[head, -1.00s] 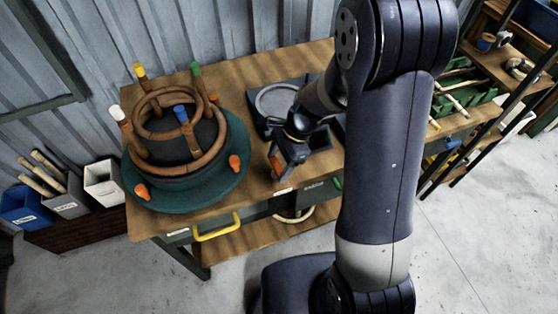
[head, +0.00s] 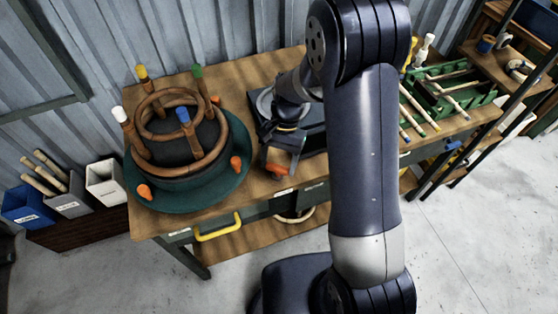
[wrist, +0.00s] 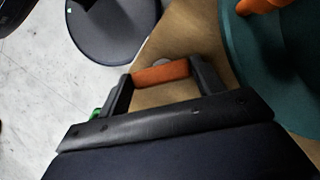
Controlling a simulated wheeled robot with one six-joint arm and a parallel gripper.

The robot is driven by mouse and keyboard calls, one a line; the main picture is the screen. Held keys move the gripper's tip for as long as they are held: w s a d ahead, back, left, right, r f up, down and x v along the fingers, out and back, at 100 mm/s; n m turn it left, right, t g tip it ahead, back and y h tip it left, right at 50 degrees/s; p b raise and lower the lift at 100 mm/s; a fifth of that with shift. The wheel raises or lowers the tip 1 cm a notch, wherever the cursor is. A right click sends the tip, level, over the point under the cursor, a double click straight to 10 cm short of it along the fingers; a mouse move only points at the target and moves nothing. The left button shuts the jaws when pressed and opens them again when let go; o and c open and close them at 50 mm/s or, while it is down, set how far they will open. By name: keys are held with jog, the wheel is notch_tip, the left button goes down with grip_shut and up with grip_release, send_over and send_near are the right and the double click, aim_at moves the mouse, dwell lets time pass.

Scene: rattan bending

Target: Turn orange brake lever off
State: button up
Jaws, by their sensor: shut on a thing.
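The orange brake lever (wrist: 162,74) shows in the wrist view as a short orange bar between my two fingers. My gripper (wrist: 160,85) is shut on it, with one finger at each end. In the head view my gripper (head: 284,166) is low over the bench's front edge, right of the green turntable, and the lever's orange end (head: 277,169) shows at its left finger. The lever's base is hidden.
The bench (head: 215,232) has a yellow handle (head: 218,228) in front. A green turntable (head: 236,190) with orange knobs (head: 235,163) carries a bent rattan frame (head: 163,118). A green rack (head: 455,90) stands right. Bins (head: 105,182) stand left.

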jog(key=n+h, duration=0.1)
jog(key=n, duration=0.3)
jog(key=shift+a+n+h, duration=0.2)
jog(key=shift+n+h, duration=0.1)
jog(key=shift+h, duration=0.1)
jog(key=shift+n+h, duration=0.6)
jog(key=shift+n, duration=1)
jog(key=o, duration=1)
jog(key=shift+r, duration=0.1)
jog(key=v, duration=1)
jog(key=shift+w+a+r+b, duration=0.15)
jog(key=shift+w+r+b, duration=0.1)
jog(key=shift+b, duration=0.15)
jog(key=shift+s, duration=0.1)
